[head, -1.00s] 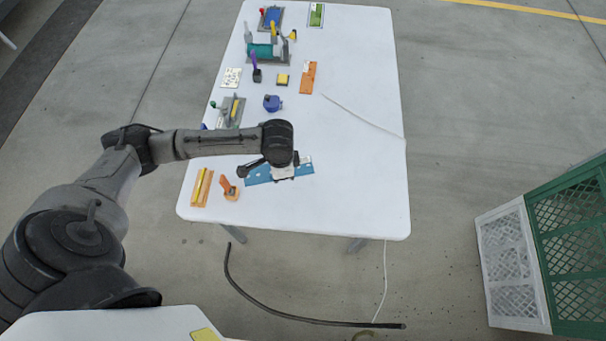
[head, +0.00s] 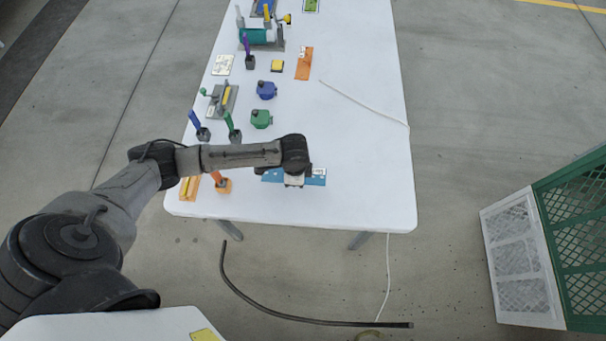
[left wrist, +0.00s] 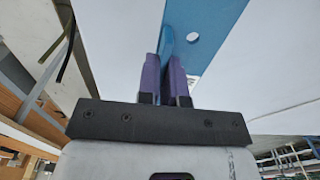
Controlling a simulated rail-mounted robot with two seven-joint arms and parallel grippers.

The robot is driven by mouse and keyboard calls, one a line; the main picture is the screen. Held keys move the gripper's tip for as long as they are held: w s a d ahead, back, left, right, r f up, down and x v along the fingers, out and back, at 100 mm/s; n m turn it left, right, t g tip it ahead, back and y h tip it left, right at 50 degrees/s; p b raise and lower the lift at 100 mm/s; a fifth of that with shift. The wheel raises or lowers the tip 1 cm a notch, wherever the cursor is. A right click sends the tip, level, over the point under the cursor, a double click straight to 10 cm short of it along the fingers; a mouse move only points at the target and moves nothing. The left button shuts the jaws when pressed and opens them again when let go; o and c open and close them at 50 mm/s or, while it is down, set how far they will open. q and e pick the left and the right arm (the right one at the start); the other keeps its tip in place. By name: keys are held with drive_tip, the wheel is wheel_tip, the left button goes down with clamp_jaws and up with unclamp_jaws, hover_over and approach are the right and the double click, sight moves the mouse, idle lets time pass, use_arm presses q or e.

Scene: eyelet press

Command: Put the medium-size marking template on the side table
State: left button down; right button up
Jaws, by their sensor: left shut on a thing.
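A blue flat plate (head: 318,181) with a pale label, a marking template by its look, is in my left gripper over the front part of the white table (head: 365,150). My left gripper (head: 294,180) is shut on it; the wrist hides part of the plate. In the left wrist view the purple fingers (left wrist: 166,75) pinch the edge of the blue plate (left wrist: 207,25), which has a round hole. I cannot tell how high it is above the table. An orange plate (head: 304,63) lies farther back. My right gripper is not in view.
Blue (head: 266,90) and green (head: 261,119) pots, holders with coloured handles and a teal machine (head: 258,37) stand along the table's left side. A white cord (head: 362,104) crosses its right side, otherwise clear. White and green crates (head: 520,258) stand at right.

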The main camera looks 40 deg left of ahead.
sight(303, 192)
use_arm(q)
drive_tip(key=shift+w+d+f, duration=0.2)
drive_tip(key=shift+d+f, duration=0.2)
drive_tip(key=shift+d, duration=0.2)
drive_tip(key=shift+w+d+f, duration=0.2)
drive_tip(key=shift+d+f, duration=0.15)
drive_tip(key=shift+d, duration=0.25)
drive_tip(key=shift+f+b, duration=0.35)
drive_tip(key=shift+f, duration=1.65)
drive_tip(key=shift+f, duration=0.1)
drive_tip(key=c, duration=1.3)
unclamp_jaws()
wheel_tip(303, 192, up, 12)
drive_tip(key=shift+r+p, duration=0.1)
drive_tip(key=shift+p, duration=0.75)
